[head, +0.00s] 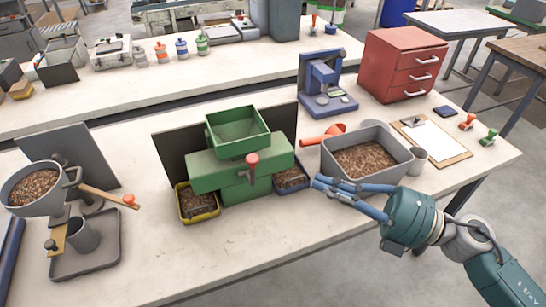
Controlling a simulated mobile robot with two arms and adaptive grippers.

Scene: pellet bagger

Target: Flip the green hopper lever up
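The green hopper (238,132) stands on the green pellet machine in the middle of the bench. Its lever (252,168) is on the front face: a red knob shows above a short dark rod. My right gripper (317,186) has blue fingers and reaches in from the right, to the right of the lever and apart from it. Its fingertips are close together near the grey pellet bin's front left corner. Nothing shows held, but I cannot tell whether it is open or shut. My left gripper is not in view.
A yellow-rimmed tray (199,205) and a blue tray (291,180) flank the machine. A grey pellet bin (402,150) and an orange scoop (322,134) are on the right. A grey funnel stand (85,262) is on the left. The bench front before the machine is clear.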

